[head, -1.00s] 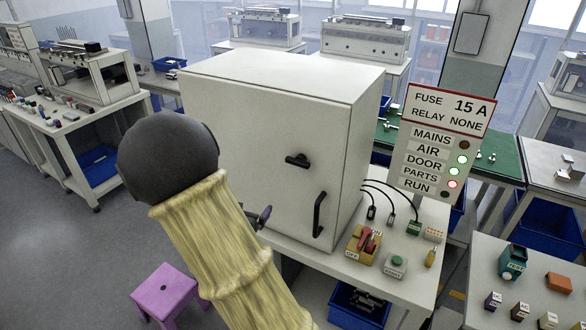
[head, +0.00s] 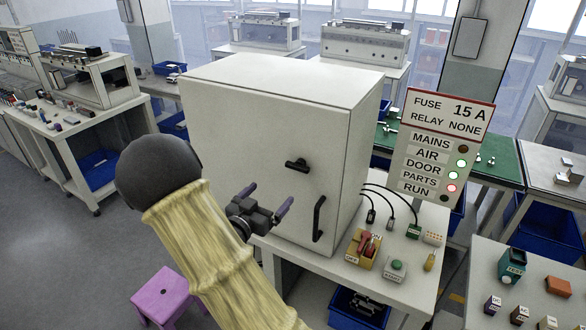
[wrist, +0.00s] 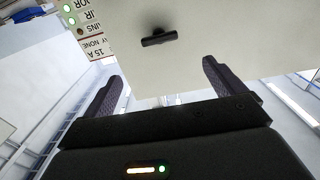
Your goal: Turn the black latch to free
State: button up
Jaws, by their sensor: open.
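The black latch (head: 297,163) is a short bar on the front of the white cabinet door (head: 235,130), lying nearly level and tilted slightly down to the right in the head view. In the wrist view the latch (wrist: 159,37) shows beyond the fingertips, a little left of the middle between them. My gripper (head: 268,202) is open and empty, in front of the door, below and left of the latch and apart from it. In the wrist view both fingers of my gripper (wrist: 160,78) are wide apart with nothing between them.
A black vertical handle (head: 318,218) stands out from the door below the latch. A status panel (head: 444,145), a red switch (head: 366,244) and a green button (head: 397,266) are on the right. A purple stool (head: 165,297) stands on the floor at left.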

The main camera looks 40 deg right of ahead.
aim_at(296, 167)
jog(key=p+x, duration=0.4)
jog(key=x, duration=0.9)
jog(key=shift+r+p, duration=0.15)
jog(key=shift+p, duration=0.2)
jog(key=shift+w+d, duration=0.2)
jog(key=shift+d, duration=0.15)
jog(key=shift+c, duration=0.4)
jog(key=c, duration=0.9)
